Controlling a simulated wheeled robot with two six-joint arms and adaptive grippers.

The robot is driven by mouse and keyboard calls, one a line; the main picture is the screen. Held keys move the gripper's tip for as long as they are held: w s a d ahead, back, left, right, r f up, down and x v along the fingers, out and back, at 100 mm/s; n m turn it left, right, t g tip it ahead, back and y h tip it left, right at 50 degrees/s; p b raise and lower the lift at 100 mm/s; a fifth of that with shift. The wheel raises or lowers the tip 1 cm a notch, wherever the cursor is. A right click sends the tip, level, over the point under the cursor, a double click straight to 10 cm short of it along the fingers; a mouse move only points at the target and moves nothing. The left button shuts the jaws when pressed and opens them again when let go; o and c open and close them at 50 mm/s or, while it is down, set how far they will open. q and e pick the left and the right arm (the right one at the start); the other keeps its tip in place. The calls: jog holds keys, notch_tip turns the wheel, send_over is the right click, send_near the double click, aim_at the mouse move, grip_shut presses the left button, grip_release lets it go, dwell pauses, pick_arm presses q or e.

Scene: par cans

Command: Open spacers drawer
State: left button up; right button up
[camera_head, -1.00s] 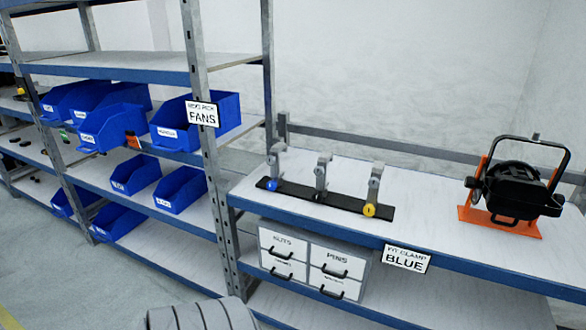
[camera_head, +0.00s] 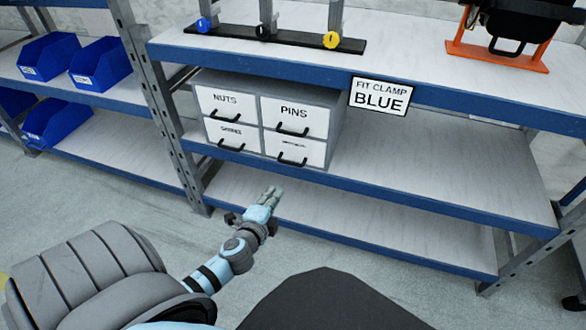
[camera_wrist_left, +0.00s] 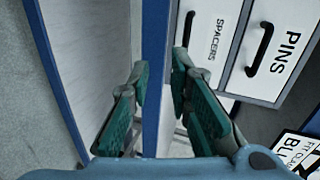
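The drawer unit (camera_head: 335,137) is a white and grey box on the middle shelf. The spacers drawer (camera_head: 308,151) is its lower right drawer, shut, with a black bar handle below its small label. In the left wrist view the spacers drawer (camera_wrist_left: 211,58) shows its label sideways, with its handle (camera_wrist_left: 187,30) beyond the fingertips and partly hidden. My left gripper (camera_head: 271,195) is below and in front of the drawer unit, apart from it. In the left wrist view its green-padded fingers (camera_wrist_left: 160,70) are open and empty. My right gripper is not in view.
The pins drawer (camera_head: 300,114) is directly above, and the nuts drawer (camera_head: 224,103) is at upper left. The blue shelf edge (camera_head: 390,194) runs below the drawers. The shelf right of the unit is clear.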

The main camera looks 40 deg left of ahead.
aim_at(292, 164)
pick_arm(q)
jog(key=shift+m+t, duration=0.4)
jog(key=shift+t, duration=0.2)
jog(key=r+b+x, duration=0.1)
jog(key=x, duration=0.4)
jog(key=b+x, duration=0.1)
jog(key=x, duration=0.3)
jog(key=r+b+x, duration=0.1)
jog(key=b+x, duration=0.1)
jog(key=x, duration=0.3)
jog(key=shift+w+r, duration=0.3)
jog(key=shift+w, duration=0.4)
grip_shut()
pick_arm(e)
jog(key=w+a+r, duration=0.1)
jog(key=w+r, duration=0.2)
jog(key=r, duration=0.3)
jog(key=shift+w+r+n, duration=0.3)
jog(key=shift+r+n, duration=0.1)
